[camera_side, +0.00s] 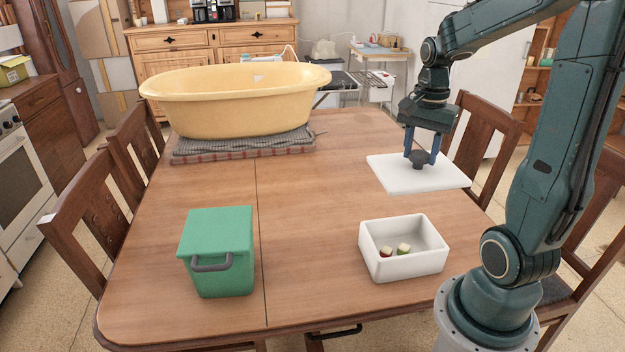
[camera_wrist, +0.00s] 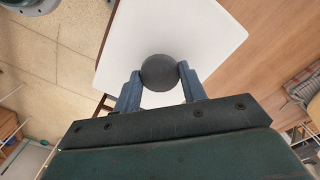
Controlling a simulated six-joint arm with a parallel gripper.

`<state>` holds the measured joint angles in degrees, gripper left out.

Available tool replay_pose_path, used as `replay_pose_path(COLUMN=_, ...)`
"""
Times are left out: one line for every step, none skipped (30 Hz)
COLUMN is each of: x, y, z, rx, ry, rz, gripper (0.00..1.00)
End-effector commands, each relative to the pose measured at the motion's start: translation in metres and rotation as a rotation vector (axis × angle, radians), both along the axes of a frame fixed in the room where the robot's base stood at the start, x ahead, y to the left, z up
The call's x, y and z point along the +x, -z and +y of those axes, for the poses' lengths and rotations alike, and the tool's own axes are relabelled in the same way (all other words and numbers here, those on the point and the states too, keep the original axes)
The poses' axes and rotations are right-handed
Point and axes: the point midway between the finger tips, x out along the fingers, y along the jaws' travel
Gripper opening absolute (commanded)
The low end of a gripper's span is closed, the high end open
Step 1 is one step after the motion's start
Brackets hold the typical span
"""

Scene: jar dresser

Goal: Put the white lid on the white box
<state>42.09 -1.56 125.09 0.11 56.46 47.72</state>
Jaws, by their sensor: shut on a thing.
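The white lid (camera_side: 391,174) is a flat square plate with a dark round knob (camera_side: 418,158) in its middle. It is at the right side of the table; I cannot tell whether it touches the tabletop. My gripper (camera_side: 420,157) points down and is shut on the knob. In the wrist view the fingers (camera_wrist: 159,84) press on both sides of the knob (camera_wrist: 158,72), with the white lid (camera_wrist: 209,35) beyond. The white box (camera_side: 403,266) stands open on the table, nearer the side camera than the lid. Two small red, white and green pieces (camera_side: 394,250) lie inside it.
A green box (camera_side: 216,253) with a grey handle stands at the front left of the table. A yellow tub (camera_side: 236,103) rests on folded cloths (camera_side: 243,148) at the back left. Chairs surround the wooden table (camera_side: 310,225), whose middle is clear.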

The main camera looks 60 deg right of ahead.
Motion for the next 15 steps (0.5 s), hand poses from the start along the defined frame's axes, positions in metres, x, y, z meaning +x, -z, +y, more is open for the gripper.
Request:
replay_pose_path(x=-0.001, y=0.010, z=0.001, rx=0.004, ry=0.000, rz=0.004, gripper=0.07)
replay_pose_path(x=-0.001, y=0.015, z=0.001, rx=0.004, ry=0.000, rz=0.005, gripper=0.07)
replay_pose_path(x=-0.001, y=0.023, z=0.001, rx=0.005, ry=0.000, rz=0.006, gripper=0.07)
replay_pose_path(x=-0.001, y=0.029, z=0.001, rx=0.004, ry=0.000, rz=0.005, gripper=0.07)
replay_pose_path(x=-0.001, y=0.034, z=0.001, rx=0.004, ry=0.000, rz=0.005, gripper=0.07)
replay_pose_path(x=-0.001, y=0.042, z=0.001, rx=0.005, ry=0.000, rz=0.006, gripper=0.07)
replay_pose_path(x=-0.001, y=0.047, z=0.001, rx=0.004, ry=0.000, rz=0.005, gripper=0.07)
replay_pose_path(x=-0.001, y=0.053, z=0.001, rx=0.004, ry=0.000, rz=0.005, gripper=0.07)
replay_pose_path(x=-0.001, y=0.061, z=0.001, rx=0.005, ry=-0.001, rz=0.006, gripper=0.07)
replay_pose_path(x=-0.001, y=0.066, z=0.001, rx=0.005, ry=-0.001, rz=0.005, gripper=0.07)
replay_pose_path(x=-0.001, y=0.072, z=0.001, rx=0.005, ry=-0.001, rz=0.005, gripper=0.07)
replay_pose_path(x=-0.001, y=0.079, z=0.001, rx=0.004, ry=-0.001, rz=0.005, gripper=0.07)
replay_pose_path(x=-0.001, y=0.084, z=0.001, rx=0.005, ry=-0.001, rz=0.006, gripper=0.07)
replay_pose_path(x=-0.001, y=0.090, z=0.001, rx=0.005, ry=-0.001, rz=0.005, gripper=0.07)
replay_pose_path(x=-0.001, y=0.096, z=0.001, rx=0.004, ry=-0.001, rz=0.005, gripper=0.07)
